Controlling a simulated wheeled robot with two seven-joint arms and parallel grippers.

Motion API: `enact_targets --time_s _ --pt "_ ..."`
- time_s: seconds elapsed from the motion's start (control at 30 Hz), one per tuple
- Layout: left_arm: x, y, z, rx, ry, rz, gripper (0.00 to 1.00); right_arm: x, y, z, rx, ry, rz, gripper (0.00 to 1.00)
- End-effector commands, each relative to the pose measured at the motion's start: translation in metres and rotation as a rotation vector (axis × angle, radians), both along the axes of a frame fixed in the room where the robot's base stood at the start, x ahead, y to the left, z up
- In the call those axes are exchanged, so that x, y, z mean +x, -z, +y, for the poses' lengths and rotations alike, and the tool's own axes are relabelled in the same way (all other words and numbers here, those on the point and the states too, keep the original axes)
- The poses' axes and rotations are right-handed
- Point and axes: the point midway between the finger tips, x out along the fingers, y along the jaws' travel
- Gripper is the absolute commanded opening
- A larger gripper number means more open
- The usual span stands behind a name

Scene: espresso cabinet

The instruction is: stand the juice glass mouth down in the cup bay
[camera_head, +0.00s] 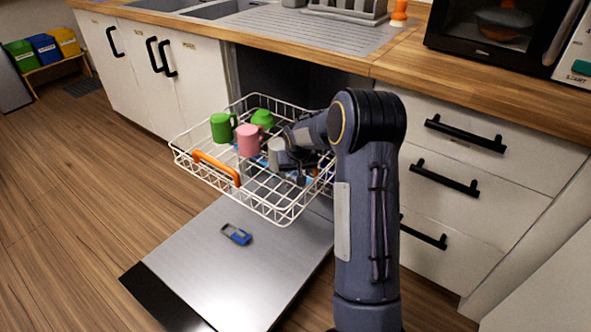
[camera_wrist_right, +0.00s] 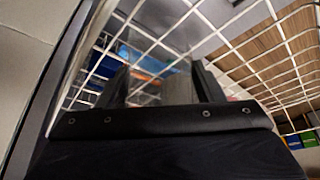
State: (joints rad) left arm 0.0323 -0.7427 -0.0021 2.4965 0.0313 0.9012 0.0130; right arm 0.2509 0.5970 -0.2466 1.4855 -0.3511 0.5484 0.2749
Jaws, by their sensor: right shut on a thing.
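My right gripper (camera_head: 292,160) is low over the right part of the pulled-out white wire rack (camera_head: 190,165). Its fingers also show in the wrist view (camera_wrist_right: 160,85), shut on a clear thing that appears to be the juice glass (camera_wrist_right: 150,72). The glass is hard to make out, and I cannot tell which way its mouth points or whether it touches the rack. A pale grey cup (camera_head: 276,152) stands close beside the gripper. The cup bay is partly hidden by my right arm. My left gripper is not in view.
In the rack stand a green mug (camera_head: 222,127), a pink mug (camera_head: 248,140) and another green cup (camera_head: 263,118). An orange handle (camera_head: 215,168) is on the rack's front. The open door (camera_head: 235,270) below carries a small blue object (camera_head: 237,235). The worktop (camera_head: 400,62) overhangs behind.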

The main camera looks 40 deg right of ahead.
Motion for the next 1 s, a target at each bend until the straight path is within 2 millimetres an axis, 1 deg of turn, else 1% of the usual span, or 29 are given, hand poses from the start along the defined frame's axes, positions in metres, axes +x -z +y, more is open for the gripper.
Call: enact_targets --time_s 0.43,0.87,0.9,1.0 --pt "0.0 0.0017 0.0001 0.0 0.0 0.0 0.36 0.0004 0.0019 0.0 0.0 0.0 -0.002 0.32" --pt "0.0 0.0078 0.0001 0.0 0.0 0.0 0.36 0.0004 0.0102 0.0001 0.0 0.0 -0.002 0.32" --pt "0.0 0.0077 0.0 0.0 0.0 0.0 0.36 0.0005 0.0102 0.0001 0.0 0.0 -0.002 0.62" --pt "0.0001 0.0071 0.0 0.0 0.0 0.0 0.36 0.0004 0.0096 0.0 0.0 0.0 -0.002 0.75"
